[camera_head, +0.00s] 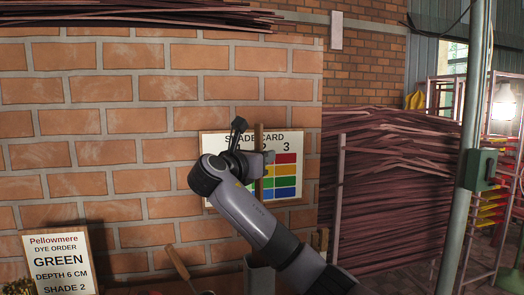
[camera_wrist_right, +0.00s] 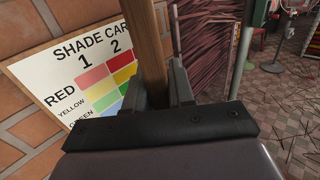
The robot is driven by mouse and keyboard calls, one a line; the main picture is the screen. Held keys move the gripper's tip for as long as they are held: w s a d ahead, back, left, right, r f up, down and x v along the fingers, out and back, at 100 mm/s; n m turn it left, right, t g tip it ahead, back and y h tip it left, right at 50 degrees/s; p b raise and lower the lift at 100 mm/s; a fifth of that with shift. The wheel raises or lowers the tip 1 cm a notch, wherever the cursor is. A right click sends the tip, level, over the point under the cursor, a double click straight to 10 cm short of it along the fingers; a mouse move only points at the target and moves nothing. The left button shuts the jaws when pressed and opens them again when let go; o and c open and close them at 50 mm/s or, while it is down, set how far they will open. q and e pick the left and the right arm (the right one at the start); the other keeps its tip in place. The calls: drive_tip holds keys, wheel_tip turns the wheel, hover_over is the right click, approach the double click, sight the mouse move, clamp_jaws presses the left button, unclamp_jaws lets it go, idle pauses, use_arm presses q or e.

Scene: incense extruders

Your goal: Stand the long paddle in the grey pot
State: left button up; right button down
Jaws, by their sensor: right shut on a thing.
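My right gripper (camera_head: 265,159) is shut on a long wooden paddle (camera_head: 259,138), which stands about upright in front of the shade card. In the right wrist view the paddle (camera_wrist_right: 149,45) runs up between the two fingers of the gripper (camera_wrist_right: 158,88). A grey, straight-sided thing (camera_head: 259,279), perhaps the grey pot, shows at the bottom edge below the arm. It is cut off by the frame, and I cannot tell whether the paddle reaches it. My left gripper is not in view.
The shade card (camera_head: 285,190) hangs on a brick wall (camera_head: 105,185) close behind the gripper. A dye order sign (camera_head: 60,262) reads green, depth 6 cm, shade 2. A wooden handle (camera_head: 177,262) sticks up at the bottom. Bundled sticks (camera_head: 390,195) and a pole (camera_head: 468,150) stand right.

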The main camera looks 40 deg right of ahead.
drive_tip(key=shift+f+b, duration=0.35)
drive_tip(key=shift+f, duration=1.35)
drive_tip(key=c, duration=0.9)
unclamp_jaws()
drive_tip(key=v, duration=0.7)
drive_tip(key=shift+a+r, duration=0.1)
